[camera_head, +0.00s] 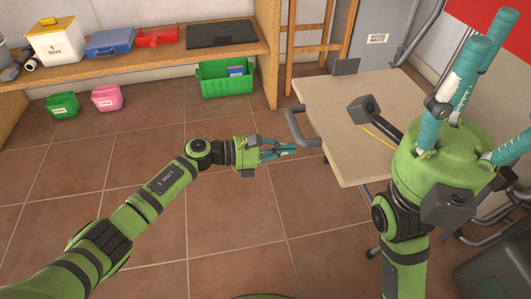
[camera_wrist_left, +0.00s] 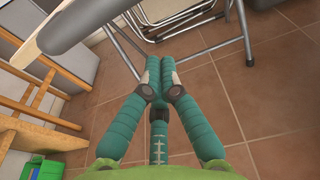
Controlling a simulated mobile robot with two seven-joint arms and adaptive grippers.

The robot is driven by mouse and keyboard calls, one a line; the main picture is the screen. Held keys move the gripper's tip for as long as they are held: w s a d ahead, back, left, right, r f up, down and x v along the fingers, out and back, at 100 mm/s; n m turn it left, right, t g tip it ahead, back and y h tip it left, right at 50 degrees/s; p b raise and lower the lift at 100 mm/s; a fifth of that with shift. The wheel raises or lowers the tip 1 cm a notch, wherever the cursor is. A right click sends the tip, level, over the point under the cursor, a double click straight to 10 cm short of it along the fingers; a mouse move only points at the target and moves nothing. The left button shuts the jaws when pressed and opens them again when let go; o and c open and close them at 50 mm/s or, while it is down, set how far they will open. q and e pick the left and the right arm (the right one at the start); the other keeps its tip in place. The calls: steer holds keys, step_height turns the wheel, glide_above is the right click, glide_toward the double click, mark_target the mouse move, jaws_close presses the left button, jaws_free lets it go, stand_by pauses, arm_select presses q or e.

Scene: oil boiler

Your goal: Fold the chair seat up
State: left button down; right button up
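The chair seat (camera_head: 345,135) is a flat beige panel, lying about level, in the right middle of the head view. A grey curved handle-like bar (camera_head: 295,125) sticks out from its left edge. My left gripper (camera_head: 292,148) is beside this bar, below the seat's left edge; its teal fingertips come together with nothing seen between them. In the left wrist view its fingers (camera_wrist_left: 160,65) point toward metal chair legs (camera_wrist_left: 243,30), and a pale panel edge with a grey bar (camera_wrist_left: 65,30) shows at upper left. My right gripper (camera_head: 500,85) is over the seat's right side, fingers spread and empty, hiding part of the chair.
A wooden bench (camera_head: 150,62) at the back left holds boxes. A green crate (camera_head: 225,80), a green bin (camera_head: 62,105) and a pink bin (camera_head: 107,97) stand below it. A wooden ladder-like frame (camera_head: 303,48) stands behind the seat. The tiled floor (camera_head: 235,235) in front is clear.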

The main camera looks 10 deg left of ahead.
arm_select(q)
steer(key=shift+r, duration=1.85)
steer(key=shift+r, duration=0.1)
